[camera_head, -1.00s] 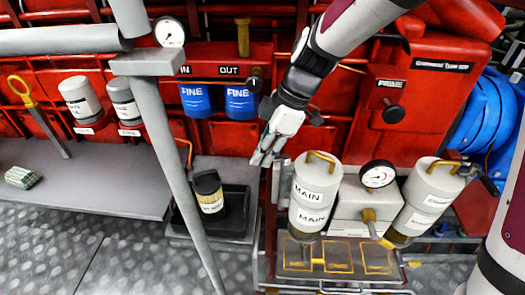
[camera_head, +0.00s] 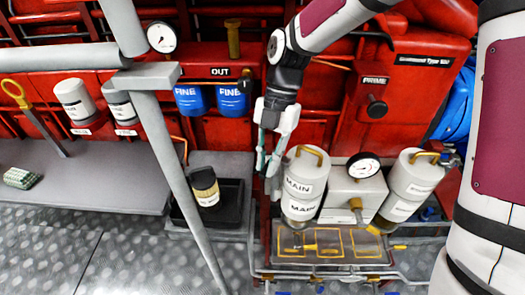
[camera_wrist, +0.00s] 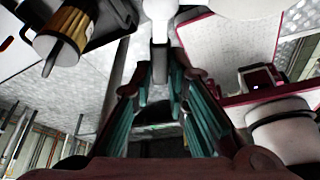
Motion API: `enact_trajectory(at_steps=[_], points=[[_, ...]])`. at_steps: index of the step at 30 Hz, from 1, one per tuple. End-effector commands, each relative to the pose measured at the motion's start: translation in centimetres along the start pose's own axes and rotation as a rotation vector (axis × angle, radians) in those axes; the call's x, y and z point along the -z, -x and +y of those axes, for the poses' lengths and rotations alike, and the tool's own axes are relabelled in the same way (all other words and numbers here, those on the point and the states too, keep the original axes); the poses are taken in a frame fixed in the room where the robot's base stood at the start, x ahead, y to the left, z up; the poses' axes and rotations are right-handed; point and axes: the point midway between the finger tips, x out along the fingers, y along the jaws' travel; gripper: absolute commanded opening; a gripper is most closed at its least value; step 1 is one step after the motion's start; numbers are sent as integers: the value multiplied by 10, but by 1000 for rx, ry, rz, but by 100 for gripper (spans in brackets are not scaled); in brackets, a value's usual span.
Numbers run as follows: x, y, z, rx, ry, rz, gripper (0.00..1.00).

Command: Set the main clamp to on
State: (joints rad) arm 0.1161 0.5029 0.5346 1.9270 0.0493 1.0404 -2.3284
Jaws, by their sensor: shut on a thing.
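The white MAIN canister (camera_head: 304,176) stands at the lower middle of the head view, with a yellow handle on top. A narrow grey upright piece at its left side, seemingly the main clamp (camera_head: 276,187), is mostly hidden by my fingers. My gripper (camera_head: 267,170) points down just left of the canister, with its fingers at this piece. In the wrist view, the green-padded fingers of my gripper (camera_wrist: 160,75) close in on a pale grey bar (camera_wrist: 159,62), which looks like the clamp's lever. The clamp's setting cannot be read.
A white box with a gauge (camera_head: 362,167) and a second canister (camera_head: 408,190) stand right of the MAIN canister. A dark filter (camera_head: 205,188) in a black tray stands to the left, near a grey post (camera_head: 165,150). Red machinery with blue FINE filters (camera_head: 232,99) lies behind.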

Motion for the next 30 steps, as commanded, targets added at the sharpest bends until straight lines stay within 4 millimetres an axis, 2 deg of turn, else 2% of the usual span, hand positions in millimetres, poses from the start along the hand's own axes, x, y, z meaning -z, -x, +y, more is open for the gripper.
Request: enact_trajectory(at_steps=[6, 15, 30], points=[[1, 2, -10, 68, 167, 2, 0], [-2, 3, -18, 134, 328, 0, 0], [-5, 2, -22, 164, 399, -2, 0]])
